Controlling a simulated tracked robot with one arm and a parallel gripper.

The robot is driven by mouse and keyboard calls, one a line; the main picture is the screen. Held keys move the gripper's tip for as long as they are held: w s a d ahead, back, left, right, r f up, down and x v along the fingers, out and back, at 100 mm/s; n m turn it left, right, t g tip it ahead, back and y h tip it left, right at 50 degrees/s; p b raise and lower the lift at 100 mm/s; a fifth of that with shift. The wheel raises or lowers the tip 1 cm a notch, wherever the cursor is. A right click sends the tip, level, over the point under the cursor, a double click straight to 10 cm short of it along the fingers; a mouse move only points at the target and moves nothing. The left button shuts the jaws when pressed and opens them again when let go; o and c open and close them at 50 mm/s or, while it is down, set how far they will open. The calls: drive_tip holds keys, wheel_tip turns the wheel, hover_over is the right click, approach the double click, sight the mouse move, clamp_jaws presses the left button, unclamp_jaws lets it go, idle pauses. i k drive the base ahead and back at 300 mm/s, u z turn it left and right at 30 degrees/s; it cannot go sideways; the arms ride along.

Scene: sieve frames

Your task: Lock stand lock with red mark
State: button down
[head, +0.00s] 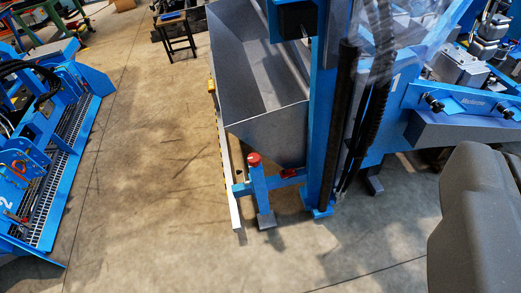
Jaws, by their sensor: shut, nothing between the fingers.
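A red round cap (254,159) sits on top of a short upright blue stand leg (260,196) with a flat foot on the floor. A smaller red mark (289,173) shows on the blue crossbar that runs right from the leg to the tall blue column (321,130). I cannot tell which red part is the lock, or whether it is locked. A dark grey rounded part of mine fills the lower right corner. My gripper's fingers do not show, and nothing of mine touches the stand.
A grey metal hopper (250,75) hangs above the stand, with a pale rail (229,190) at its left. A blue machine (60,150) stands at the left. A black stool (175,28) is at the back. The concrete floor between is clear.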

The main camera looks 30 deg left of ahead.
sight(239, 171)
drive_tip(key=u, duration=0.45)
drive_tip(key=i, duration=1.4)
drive_tip(key=u, duration=0.85)
